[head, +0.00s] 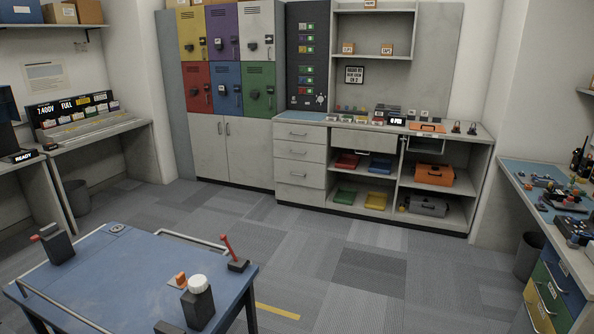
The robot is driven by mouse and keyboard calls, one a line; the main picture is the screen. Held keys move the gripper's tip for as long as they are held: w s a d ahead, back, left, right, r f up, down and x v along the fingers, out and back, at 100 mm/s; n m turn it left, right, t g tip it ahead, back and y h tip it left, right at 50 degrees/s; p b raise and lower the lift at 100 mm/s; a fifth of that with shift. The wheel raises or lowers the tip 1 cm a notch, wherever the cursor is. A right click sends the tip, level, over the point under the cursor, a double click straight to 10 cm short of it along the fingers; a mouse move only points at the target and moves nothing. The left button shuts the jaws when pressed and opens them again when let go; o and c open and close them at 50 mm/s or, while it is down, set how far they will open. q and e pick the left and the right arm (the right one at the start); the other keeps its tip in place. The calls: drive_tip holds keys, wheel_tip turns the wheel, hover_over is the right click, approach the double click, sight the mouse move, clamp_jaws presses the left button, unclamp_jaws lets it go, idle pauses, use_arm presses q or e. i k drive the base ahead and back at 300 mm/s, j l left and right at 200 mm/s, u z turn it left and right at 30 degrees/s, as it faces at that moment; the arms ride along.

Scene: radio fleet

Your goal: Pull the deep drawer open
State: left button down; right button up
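A stack of grey drawers stands at the left end of the workbench along the back wall. Its bottom drawer (300,197) looks slightly taller than the ones above and is shut, with a small bar handle. The upper drawers (300,153) are also shut. Another set of drawers, with blue, yellow and green fronts (540,300), is under the right-hand bench and partly cut off by the picture edge. I cannot tell for certain which one is the deep drawer. Neither of my grippers is in view.
A blue-topped cart (120,275) with a rail and small devices fills the lower left. Open carpet (340,270) lies between it and the workbench (470,135). Dark bins stand by the left desk (77,197) and right bench (528,255). Coloured lockers (227,85) stand behind.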

sight(306, 173)
drive_tip(key=i+l+z, duration=0.35)
drive_tip(key=i, duration=0.6)
drive_tip(key=i+l+z, duration=0.1)
drive_tip(key=i+z, duration=0.2)
drive_tip(key=i, duration=0.65)
drive_tip(key=i+u, duration=0.25)
drive_tip(key=i, duration=0.35)
drive_tip(key=i+l+u, duration=0.1)
drive_tip(key=i+u, duration=0.15)
drive_tip(key=i, duration=0.4)
drive_tip(key=i+l+u, duration=0.25)
drive_tip(key=i, duration=0.35)
drive_tip(key=i+j+u, duration=0.25)
drive_tip(key=i, duration=0.6)
drive_tip(key=i+u, duration=0.25)
drive_tip(key=i, duration=0.6)
